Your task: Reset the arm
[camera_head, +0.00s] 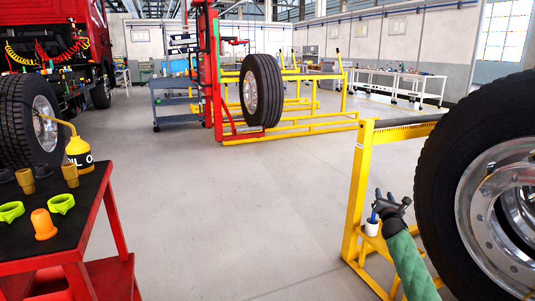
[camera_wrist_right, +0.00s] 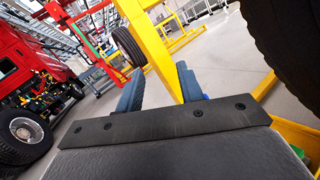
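My right arm, in a green sleeve, comes up from the bottom right in the head view. Its dark gripper (camera_head: 390,205) is beside the yellow wheel stand (camera_head: 356,190), close to a white cup (camera_head: 371,228) with a blue item in it. In the right wrist view my right gripper (camera_wrist_right: 158,88) has its two blue fingers wide apart, with nothing seen between them but the yellow post (camera_wrist_right: 155,45) beyond. Whether the fingers touch the stand I cannot tell. My left gripper is not in view.
A large wheel (camera_head: 440,185) stands right of my right arm. A red cart (camera_head: 105,225) at the left carries an oil can (camera_head: 79,152), green pieces and an orange piece. A red and yellow rack with a wheel (camera_head: 262,92) stands farther back. The middle floor is clear.

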